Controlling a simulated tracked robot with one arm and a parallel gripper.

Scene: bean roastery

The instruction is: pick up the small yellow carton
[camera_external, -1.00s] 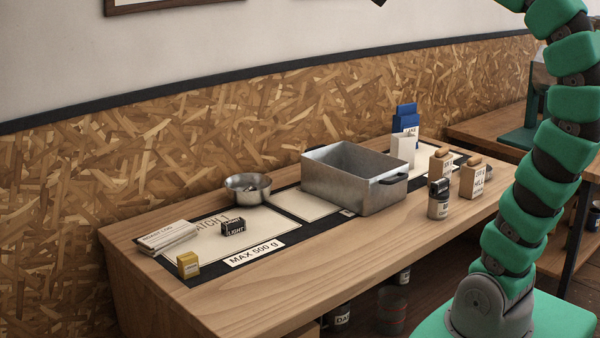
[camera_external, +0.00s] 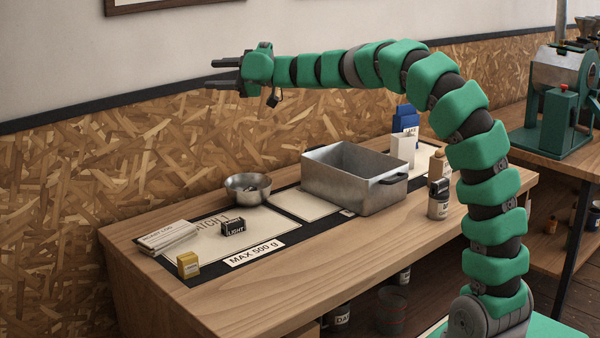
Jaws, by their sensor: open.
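The small yellow carton (camera_external: 188,265) stands upright at the front left of the wooden bench, by the dark border of the mat. My gripper (camera_external: 222,75) is open and empty. It is raised high above the bench, in front of the wall, and its two dark fingers point left. The carton is well below it and a little to the left in the picture. Nothing hides the carton.
A small dark box (camera_external: 233,226), a stack of papers (camera_external: 166,237) and a metal bowl (camera_external: 248,188) are near the carton. A grey metal bin (camera_external: 352,180) stands mid-bench. A dark canister (camera_external: 438,199) is to its right. The bench front (camera_external: 215,304) is clear.

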